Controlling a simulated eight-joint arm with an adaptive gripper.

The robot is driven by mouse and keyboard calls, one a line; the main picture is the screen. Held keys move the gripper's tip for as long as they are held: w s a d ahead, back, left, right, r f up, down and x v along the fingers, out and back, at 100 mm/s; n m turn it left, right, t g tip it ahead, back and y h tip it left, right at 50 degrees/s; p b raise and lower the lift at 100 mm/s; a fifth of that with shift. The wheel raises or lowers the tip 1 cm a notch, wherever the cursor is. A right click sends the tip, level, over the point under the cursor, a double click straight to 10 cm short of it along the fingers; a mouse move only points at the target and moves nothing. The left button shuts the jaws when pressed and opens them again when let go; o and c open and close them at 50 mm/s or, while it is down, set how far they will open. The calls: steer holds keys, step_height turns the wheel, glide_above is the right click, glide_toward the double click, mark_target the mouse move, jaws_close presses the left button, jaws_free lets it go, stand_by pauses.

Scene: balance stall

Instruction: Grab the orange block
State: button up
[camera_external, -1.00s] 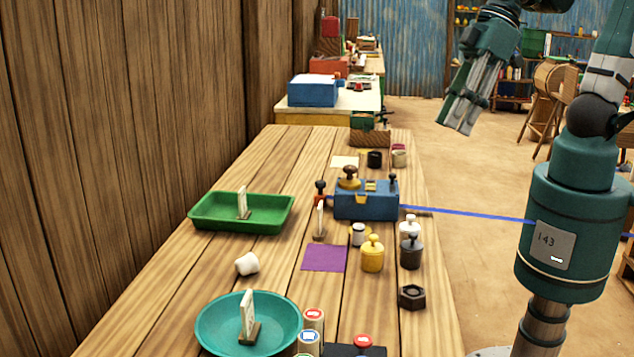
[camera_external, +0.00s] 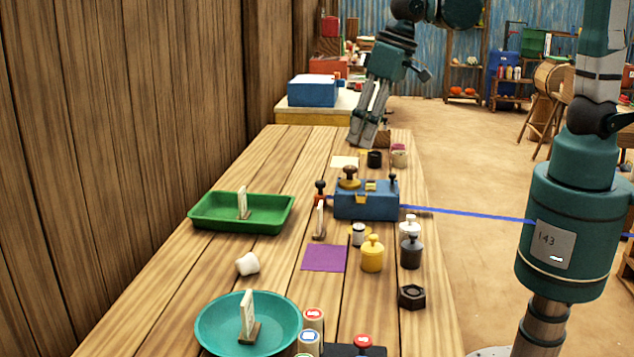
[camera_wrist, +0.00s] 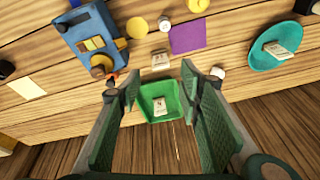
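I cannot make out a clear orange block in either view. A small red-orange piece (camera_external: 320,188) stands at the left end of the blue box (camera_external: 366,203); in the wrist view it shows beside the same box (camera_wrist: 90,32), partly hidden, and its shape is unclear. My gripper (camera_external: 364,140) hangs above the far end of the wooden bench, fingers pointing down. In the wrist view my gripper (camera_wrist: 160,78) has its fingers spread with nothing between them. The green tray (camera_wrist: 146,113) shows beyond the gap.
The green tray (camera_external: 205,222) holds a standing card, as does the teal dish (camera_external: 207,318). A purple square (camera_external: 325,258), a white cylinder (camera_external: 248,264), a yellow weight (camera_external: 372,256) and a dark hexagonal piece (camera_external: 411,297) lie nearby. A plank wall borders the bench on the left.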

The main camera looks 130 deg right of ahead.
steer(key=d+f+m+g, duration=0.1)
steer(key=d+f+m, duration=0.15)
steer(key=d, duration=0.35)
steer(key=d+f+m, duration=0.1)
steer(key=d+f, duration=0.3)
steer(key=d, duration=0.2)
steer(key=m+g, duration=0.2)
steer(key=m, duration=0.1)
glide_above(321, 181)
steer(key=a, duration=0.1)
steer(key=shift+w+a+f, duration=0.1)
steer(key=shift+f, duration=1.8)
steer(key=shift+w+a+f, duration=0.1)
steer(key=shift+f, duration=1.8)
steer(key=shift+d+f, duration=0.25)
steer(key=shift+f, duration=1)
steer(key=shift+f, duration=0.1)
steer(key=shift+s+d+f+b, duration=0.1)
steer(key=shift+d+f+b, duration=0.15)
steer(key=shift+f, duration=1)
steer(key=shift+d+f+b, duration=0.1)
steer(key=shift+d+f, duration=0.1)
steer(key=shift+f, duration=1)
steer(key=shift+c, duration=0.7)
